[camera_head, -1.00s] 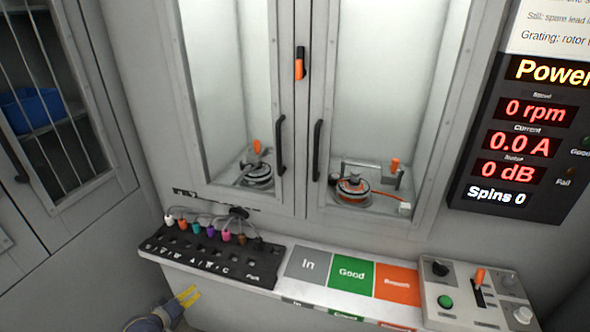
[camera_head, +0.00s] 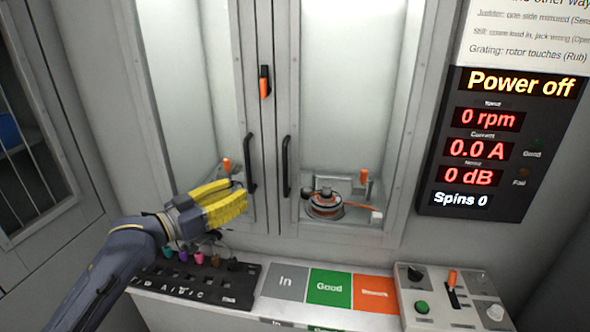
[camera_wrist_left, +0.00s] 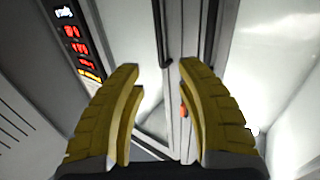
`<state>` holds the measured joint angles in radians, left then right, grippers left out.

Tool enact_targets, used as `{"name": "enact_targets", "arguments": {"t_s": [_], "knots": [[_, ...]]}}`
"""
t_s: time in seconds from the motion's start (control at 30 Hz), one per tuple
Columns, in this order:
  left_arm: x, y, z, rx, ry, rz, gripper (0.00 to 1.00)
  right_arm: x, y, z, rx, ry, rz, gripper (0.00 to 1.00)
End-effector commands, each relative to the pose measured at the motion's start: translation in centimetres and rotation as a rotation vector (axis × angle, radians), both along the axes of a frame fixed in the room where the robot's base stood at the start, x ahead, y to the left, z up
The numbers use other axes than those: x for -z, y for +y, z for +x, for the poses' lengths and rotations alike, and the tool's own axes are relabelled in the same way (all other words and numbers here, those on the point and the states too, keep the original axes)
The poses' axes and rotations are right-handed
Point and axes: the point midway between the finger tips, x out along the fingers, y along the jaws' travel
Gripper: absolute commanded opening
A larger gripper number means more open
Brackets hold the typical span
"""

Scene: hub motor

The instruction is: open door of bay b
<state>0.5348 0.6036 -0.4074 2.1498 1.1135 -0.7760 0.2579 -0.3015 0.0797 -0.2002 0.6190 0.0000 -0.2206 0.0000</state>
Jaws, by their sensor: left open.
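Two glazed bay doors stand side by side, both shut. The left door has a black bar handle (camera_head: 250,163) and the right door has another (camera_head: 286,166). No bay letter is readable on either door. An orange and black latch (camera_head: 265,82) sits on the post between them, above the handles. My left gripper (camera_head: 238,194) is open and empty in front of the left door's lower part, just left of its handle. In the left wrist view, both handles stand beyond the parted yellow fingers (camera_wrist_left: 160,68). My right gripper is out of view.
A hub motor (camera_head: 325,203) sits behind the right glass. My gripper hides most of the left bay's fixture. Below are a black connector strip (camera_head: 190,278), In, Good and Rework pads (camera_head: 330,287), and a control box (camera_head: 452,292). A display (camera_head: 485,145) reads Power off.

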Motion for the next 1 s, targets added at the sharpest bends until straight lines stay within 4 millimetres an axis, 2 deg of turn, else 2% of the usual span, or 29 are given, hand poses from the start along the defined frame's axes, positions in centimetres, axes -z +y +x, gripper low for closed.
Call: {"name": "enact_targets", "arguments": {"t_s": [0.27, 1.0], "knots": [[-0.2, -2.2, 1.8, 0.004, -0.005, -0.001, 0.36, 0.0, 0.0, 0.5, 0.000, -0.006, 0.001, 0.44], [-0.1, -10.7, 10.2, 0.003, -0.003, 0.000, 0.36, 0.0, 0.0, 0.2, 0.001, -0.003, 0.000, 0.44]]}}
